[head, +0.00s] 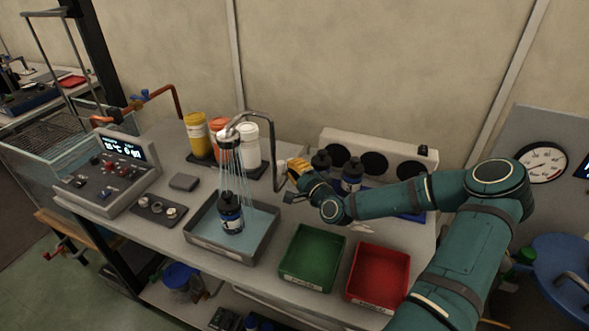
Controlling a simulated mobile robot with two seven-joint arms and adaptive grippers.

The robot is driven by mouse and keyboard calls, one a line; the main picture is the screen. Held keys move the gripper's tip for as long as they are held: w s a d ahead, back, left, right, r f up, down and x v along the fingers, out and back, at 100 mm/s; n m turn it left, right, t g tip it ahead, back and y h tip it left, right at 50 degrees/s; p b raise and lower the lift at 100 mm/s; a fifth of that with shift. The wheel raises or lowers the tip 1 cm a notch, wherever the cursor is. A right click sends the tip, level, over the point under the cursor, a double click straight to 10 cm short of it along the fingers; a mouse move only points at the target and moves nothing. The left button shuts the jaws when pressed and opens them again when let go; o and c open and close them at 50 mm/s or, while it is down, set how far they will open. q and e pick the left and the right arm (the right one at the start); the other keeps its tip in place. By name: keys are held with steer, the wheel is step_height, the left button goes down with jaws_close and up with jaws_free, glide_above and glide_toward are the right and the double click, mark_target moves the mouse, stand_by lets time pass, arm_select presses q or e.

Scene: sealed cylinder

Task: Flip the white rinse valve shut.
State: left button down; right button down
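The rinse tap (273,140) is a grey bent pipe behind the grey sink tray (262,245). A small white part at the foot of the pipe, perhaps the white rinse valve (282,164), is partly hidden by my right gripper. My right gripper (294,172), with orange fingers, is beside the pipe's foot. Its finger opening and any contact with the valve are too small to tell. My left gripper is out of view.
Yellow (196,133), orange and white jars stand behind the tray. A green bin (312,257) and a red bin (378,275) are at the front right. Dark bottles (351,172) stand by a white unit with round black openings (374,162). A control box (110,165) is at left.

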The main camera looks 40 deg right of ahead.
mark_target(281, 170)
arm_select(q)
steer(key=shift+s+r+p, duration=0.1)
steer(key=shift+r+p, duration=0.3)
arm_select(e)
steer(key=shift+w+a, duration=0.4)
steer(key=shift+a, duration=0.1)
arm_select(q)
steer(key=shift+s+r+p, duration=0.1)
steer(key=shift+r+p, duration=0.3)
arm_select(e)
steer(key=shift+w+a, duration=0.45)
steer(key=shift+w, duration=0.2)
steer(key=shift+w+a, duration=0.45)
steer(key=shift+w, duration=0.45)
stand_by(1.1)
